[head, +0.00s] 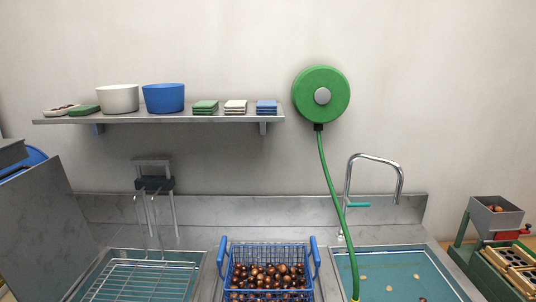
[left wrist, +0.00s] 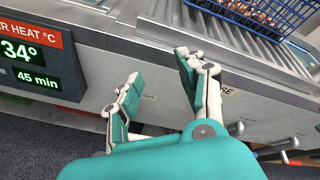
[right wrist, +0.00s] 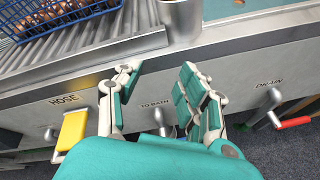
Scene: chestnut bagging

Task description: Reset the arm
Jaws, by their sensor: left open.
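My left gripper (left wrist: 160,70) shows in the left wrist view with its teal-padded fingers apart and nothing between them. It hangs in front of the metal counter's front panel, below the blue basket (left wrist: 262,18). My right gripper (right wrist: 160,72) shows in the right wrist view, also with its fingers apart and empty. It is in front of the panel, between the yellow hose handle (right wrist: 72,130) and the red-tipped drain lever (right wrist: 292,122). Neither arm shows in the head view.
The blue basket (head: 222,262) of chestnuts stands on rollers between a rack basin (head: 192,262) and a water basin (head: 452,276). A green hose reel (head: 336,82) hangs on the wall. A shelf (head: 150,118) holds bowls and cloths. A heat display (left wrist: 35,55) is near my left gripper.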

